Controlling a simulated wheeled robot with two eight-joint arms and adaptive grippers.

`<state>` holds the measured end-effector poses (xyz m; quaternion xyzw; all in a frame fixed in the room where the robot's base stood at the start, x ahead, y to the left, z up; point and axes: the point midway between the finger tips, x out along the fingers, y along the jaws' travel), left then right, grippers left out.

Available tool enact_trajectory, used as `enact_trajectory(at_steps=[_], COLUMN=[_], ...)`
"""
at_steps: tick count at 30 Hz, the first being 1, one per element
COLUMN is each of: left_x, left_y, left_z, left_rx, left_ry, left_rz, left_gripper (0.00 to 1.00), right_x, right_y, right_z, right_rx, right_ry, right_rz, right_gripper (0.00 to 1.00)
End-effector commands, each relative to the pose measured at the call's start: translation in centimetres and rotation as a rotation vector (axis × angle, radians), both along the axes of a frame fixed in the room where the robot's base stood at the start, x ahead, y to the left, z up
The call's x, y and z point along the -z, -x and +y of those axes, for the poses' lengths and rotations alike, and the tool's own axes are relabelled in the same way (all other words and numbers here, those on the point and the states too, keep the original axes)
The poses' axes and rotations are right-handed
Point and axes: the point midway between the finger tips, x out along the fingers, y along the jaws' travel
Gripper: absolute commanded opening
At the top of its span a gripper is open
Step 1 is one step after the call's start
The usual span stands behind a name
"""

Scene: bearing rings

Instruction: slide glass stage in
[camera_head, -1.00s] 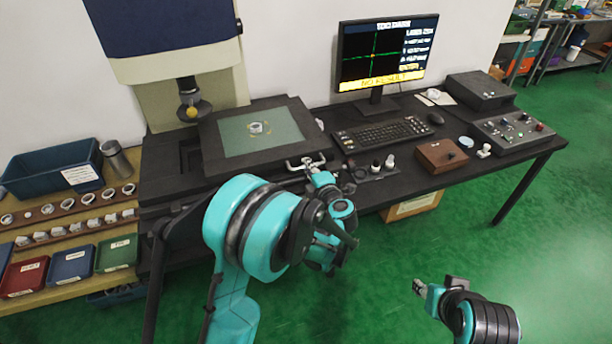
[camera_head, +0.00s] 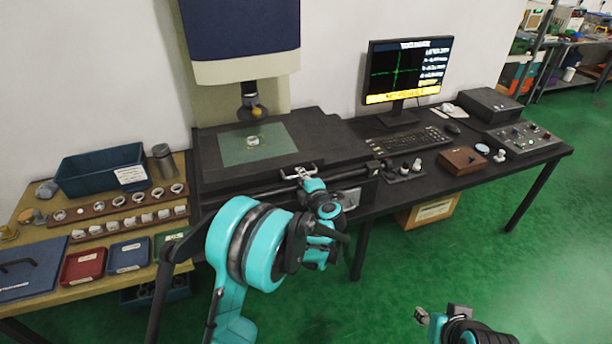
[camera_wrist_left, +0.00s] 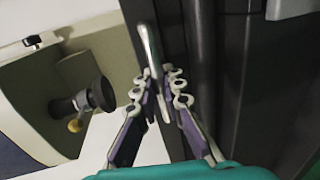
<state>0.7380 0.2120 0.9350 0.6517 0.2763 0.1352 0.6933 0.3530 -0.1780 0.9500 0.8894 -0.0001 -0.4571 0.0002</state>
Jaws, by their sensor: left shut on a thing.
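The glass stage (camera_head: 232,150) is a green-tinted plate in a dark frame on the measuring machine. A small metal ring (camera_head: 253,141) lies on the glass, just below the machine's lens (camera_head: 251,112). My left gripper (camera_head: 306,180) is at the front edge of the stage, shut on its metal handle (camera_head: 291,174). In the left wrist view, the fingers (camera_wrist_left: 160,92) close around the handle bar (camera_wrist_left: 150,50), and the lens (camera_wrist_left: 88,98) shows at the left. My right gripper (camera_head: 440,315) is low at the bottom right, away from the table; its jaw opening is unclear.
A monitor (camera_head: 400,68), keyboard (camera_head: 408,140) and control box (camera_head: 522,140) stand on the table to the right. A wooden box (camera_head: 463,159) sits near the front edge. At the left are a blue bin (camera_head: 100,170), ring racks (camera_head: 130,202) and coloured trays (camera_head: 83,266).

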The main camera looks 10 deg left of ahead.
Motion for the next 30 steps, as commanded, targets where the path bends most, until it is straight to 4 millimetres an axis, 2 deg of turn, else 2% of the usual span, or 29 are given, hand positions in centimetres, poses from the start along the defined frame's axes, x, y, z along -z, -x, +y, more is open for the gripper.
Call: enact_trajectory(at_steps=[12, 14, 24, 30], left_x=[0.0, 0.0, 0.0, -0.6], left_y=[0.2, 0.2, 0.3, 2.5], left_z=[0.3, 0.4, 0.1, -1.4], left_rx=[-0.003, -0.003, -0.001, 0.002], left_ry=[0.0, 0.0, 0.0, 0.0], left_rz=[0.001, 0.001, 0.0, 0.0], left_gripper=[0.0, 0.19, 0.19, 0.19], right_x=[0.0, 0.0, 0.0, 0.0], right_y=[0.0, 0.0, 0.0, 0.0], right_z=[0.0, 0.0, 0.0, 0.0], right_rx=[0.0, 0.0, 0.0, 0.0], right_ry=[0.0, 0.0, 0.0, 0.0], right_rz=[0.0, 0.0, 0.0, 0.0], right_gripper=[0.4, 0.4, 0.4, 0.4])
